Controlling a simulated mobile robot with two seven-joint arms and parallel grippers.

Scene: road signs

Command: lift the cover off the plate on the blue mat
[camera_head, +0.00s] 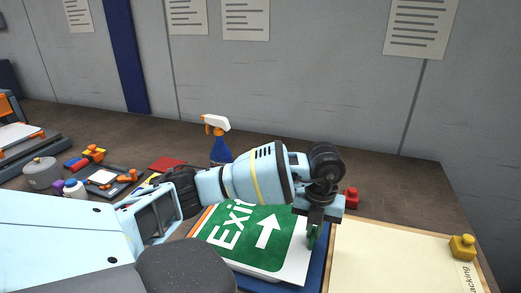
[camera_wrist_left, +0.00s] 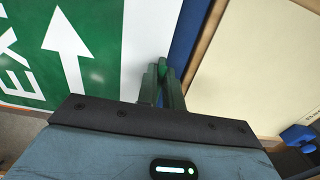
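A green and white EXIT plate with a white arrow (camera_head: 267,231) lies on the blue mat (camera_head: 318,270). The plate also fills the left of the left wrist view (camera_wrist_left: 60,50), with the blue mat's edge (camera_wrist_left: 190,35) beside it. I cannot make out a separate cover on the plate. My left gripper (camera_head: 312,236) points down at the plate's right edge. In the left wrist view its dark green fingers (camera_wrist_left: 163,85) are close together at the white border. Whether they hold anything between them is unclear. My right gripper is not in view.
A cream board with a wooden rim (camera_head: 390,262) lies right of the mat, bearing a yellow knobbed weight (camera_head: 462,247). A red knobbed piece (camera_head: 351,198) stands behind. A spray bottle (camera_head: 219,145) stands at the back. A grey pot (camera_head: 42,173) and several tools crowd the left.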

